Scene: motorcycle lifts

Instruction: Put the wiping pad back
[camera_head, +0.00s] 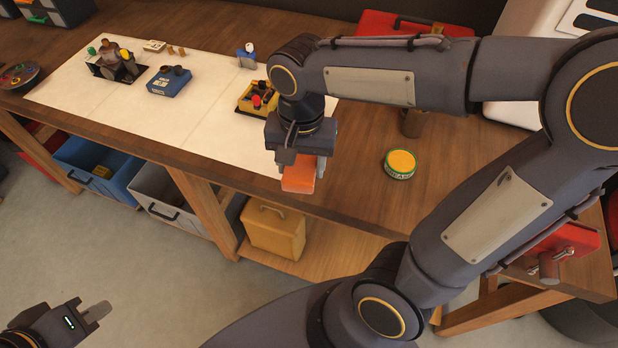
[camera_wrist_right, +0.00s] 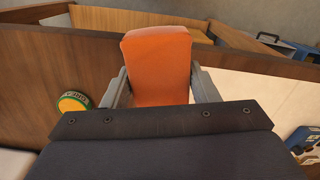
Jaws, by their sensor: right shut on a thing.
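The orange wiping pad (camera_head: 299,174) is held in my right gripper (camera_head: 300,160), just over the front edge of the workbench, by the right end of the white mat. In the right wrist view the pad (camera_wrist_right: 157,65) stands between the two fingers of my right gripper (camera_wrist_right: 160,92), which are shut on its sides. My left gripper (camera_head: 97,312) is low at the bottom left of the head view, over the floor and away from the bench. I cannot make out a gap between its fingers.
The white mat (camera_head: 205,125) bears a blue box (camera_head: 168,82), a yellow tray (camera_head: 252,101) and small parts. A green and yellow tin (camera_head: 400,164) stands on bare wood. A blue bin (camera_head: 95,168), grey bin (camera_head: 165,196) and yellow case (camera_head: 272,230) sit below the bench top.

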